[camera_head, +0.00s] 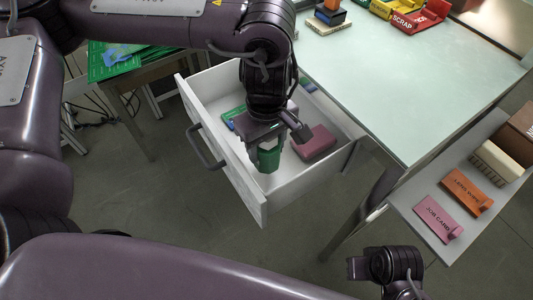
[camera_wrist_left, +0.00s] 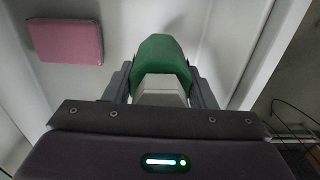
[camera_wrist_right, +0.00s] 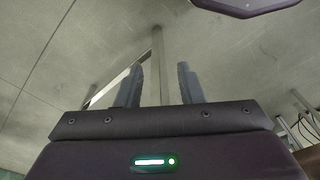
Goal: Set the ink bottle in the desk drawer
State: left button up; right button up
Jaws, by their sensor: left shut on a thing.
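The desk drawer (camera_head: 237,182) is pulled open, white inside, with a dark handle on its front. My left gripper (camera_head: 266,140) points down into the drawer, near its front wall. It is shut on the green ink bottle (camera_head: 268,160), which also shows between the fingers in the left wrist view (camera_wrist_left: 162,52). Whether the bottle touches the drawer floor I cannot tell. My right gripper (camera_head: 372,264) is over the floor at the bottom right. In the right wrist view its fingers (camera_wrist_right: 160,88) stand apart with nothing between them.
A pink block (camera_head: 313,143) lies in the drawer, also seen in the left wrist view (camera_wrist_left: 65,41). A green item (camera_head: 230,116) lies at the drawer's left. The pale desk top (camera_head: 415,85) is mostly clear. A side shelf (camera_head: 405,188) holds pink and orange labelled pieces.

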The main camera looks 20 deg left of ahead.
aim_at(267, 155)
pick_arm(q)
notch_tip(267, 155, down, 3)
jog(key=shift+r+b, duration=0.1)
jog(key=shift+b, duration=0.3)
jog(key=shift+f, duration=0.2)
pick_arm(e)
jog(key=shift+w+a+f+t, duration=0.2)
jog(key=shift+w+a+t, duration=0.1)
jog(key=shift+a, duration=0.25)
pick_arm(q)
jog(key=shift+f, duration=0.2)
jog(key=o, duration=1)
pick_arm(e)
jog(key=shift+a, duration=0.1)
pick_arm(q)
jog(key=shift+r, duration=0.1)
